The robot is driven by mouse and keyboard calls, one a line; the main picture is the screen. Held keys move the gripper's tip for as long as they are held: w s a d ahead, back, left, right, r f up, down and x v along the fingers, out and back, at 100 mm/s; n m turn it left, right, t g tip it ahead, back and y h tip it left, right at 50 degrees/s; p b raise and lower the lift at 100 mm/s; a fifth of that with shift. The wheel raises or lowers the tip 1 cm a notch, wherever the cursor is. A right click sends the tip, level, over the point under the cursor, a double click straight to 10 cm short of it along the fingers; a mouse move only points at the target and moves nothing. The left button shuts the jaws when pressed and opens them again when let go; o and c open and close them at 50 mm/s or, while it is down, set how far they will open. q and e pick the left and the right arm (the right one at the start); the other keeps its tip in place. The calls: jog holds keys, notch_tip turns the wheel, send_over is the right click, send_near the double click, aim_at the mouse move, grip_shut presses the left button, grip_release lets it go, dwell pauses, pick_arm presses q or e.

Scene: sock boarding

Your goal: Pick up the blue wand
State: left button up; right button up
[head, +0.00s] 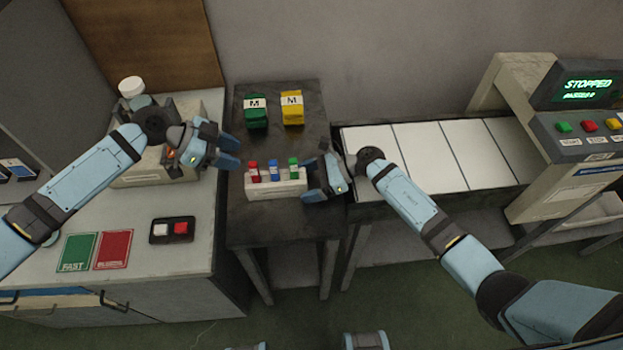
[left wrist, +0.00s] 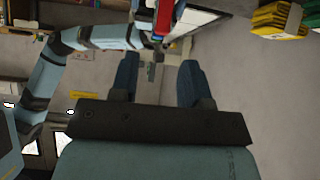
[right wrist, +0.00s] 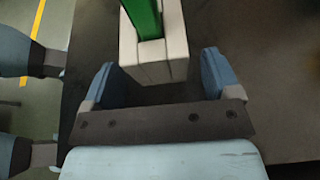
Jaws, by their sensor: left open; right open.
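The blue wand (head: 274,171) stands in the middle of a white holder (head: 290,188) on the dark table, between a red wand (head: 254,172) and a green wand (head: 294,168). My left gripper (head: 238,152) is open and empty, left of and apart from the red wand. The red wand (left wrist: 163,15) shows beyond its fingers in the left wrist view. My right gripper (head: 311,180) is open and empty at the holder's right end. In the right wrist view the green wand (right wrist: 142,18) and holder (right wrist: 155,68) lie ahead of its fingers; the blue wand cannot be made out there.
A green box (head: 256,110) and a yellow box (head: 292,108), both marked M, stand behind the holder. A panelled conveyor (head: 430,155) and a machine showing STOPPED (head: 588,87) are at right. The left counter (head: 205,235) carries a button box (head: 172,230) and green and red cards.

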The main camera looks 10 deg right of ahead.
jog(key=c, duration=1.1)
pick_arm(q)
jog(key=shift+o, duration=0.4)
jog(key=shift+d+r, duration=0.1)
jog(key=shift+d, duration=0.05)
jog(key=y, duration=0.5)
send_near(272, 162)
jog(key=shift+d+f, duration=0.25)
jog(key=shift+d, duration=0.1)
jog(key=shift+d+r+y, duration=0.1)
jog(key=shift+r+y, duration=0.1)
jog(key=shift+y, duration=0.1)
jog(key=x, duration=1.1)
jog(key=shift+f, duration=0.4)
